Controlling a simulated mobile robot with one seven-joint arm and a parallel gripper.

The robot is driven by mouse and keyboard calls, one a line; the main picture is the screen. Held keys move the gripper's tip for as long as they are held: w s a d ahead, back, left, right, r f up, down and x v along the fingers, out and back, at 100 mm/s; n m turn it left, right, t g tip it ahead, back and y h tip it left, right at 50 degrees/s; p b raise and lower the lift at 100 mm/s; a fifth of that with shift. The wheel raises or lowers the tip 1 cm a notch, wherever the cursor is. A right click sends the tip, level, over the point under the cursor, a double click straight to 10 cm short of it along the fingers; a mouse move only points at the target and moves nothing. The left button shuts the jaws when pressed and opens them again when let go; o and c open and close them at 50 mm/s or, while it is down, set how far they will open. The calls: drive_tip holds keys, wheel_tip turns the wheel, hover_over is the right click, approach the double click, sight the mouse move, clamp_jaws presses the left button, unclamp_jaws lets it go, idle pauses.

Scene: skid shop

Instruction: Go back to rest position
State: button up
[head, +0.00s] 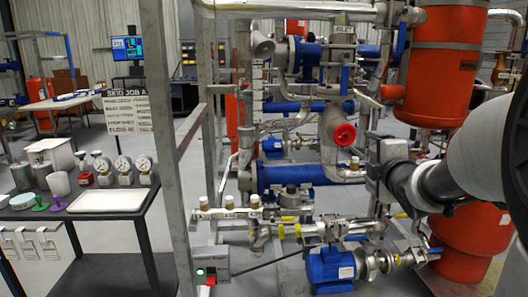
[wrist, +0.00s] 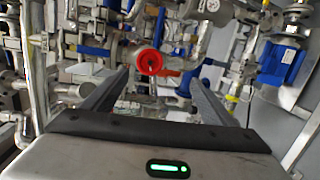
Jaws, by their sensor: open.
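My gripper (wrist: 158,78) shows in the wrist view with its two dark fingers spread apart. Nothing is between the fingers. A red round handwheel or cap (wrist: 149,62) shows beyond the fingertips, near the middle of the view; I cannot tell how far away it is. In the head view a red round part (head: 345,134) sits on the grey pipework of the skid. My arm (head: 430,184) reaches in from the right side of the head view, in front of the skid. Its fingers cannot be made out clearly there.
A steel frame post (head: 165,120) stands left of the pipework. A dark bench (head: 145,200) at left carries gauges (head: 123,170), a white tray (head: 108,200) and small parts. Orange vessels (head: 434,65) stand at right. A blue pump (head: 330,270) sits low. A small control box (head: 208,266) is at the front.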

drive_tip(key=s+a+f+m+g+y, duration=0.1)
drive_tip(key=s+a+f+m+g, duration=0.4)
drive_tip(key=s, duration=0.6)
drive_tip(key=s+a+f+m+g, duration=0.2)
drive_tip(key=s+a+m, duration=0.45)
drive_tip(key=s, duration=0.35)
drive_tip(key=s+a+f+m+g+y, duration=0.1)
drive_tip(key=s+a+f+m+g, duration=0.35)
drive_tip(key=s, duration=0.65)
wheel_tip(320, 180, up, 29)
drive_tip(key=m+p, duration=0.1)
drive_tip(key=p, duration=2.7)
drive_tip(key=shift+w+m+t, duration=0.3)
drive_tip(key=shift+w+t, duration=0.1)
drive_tip(key=shift+t, duration=0.05)
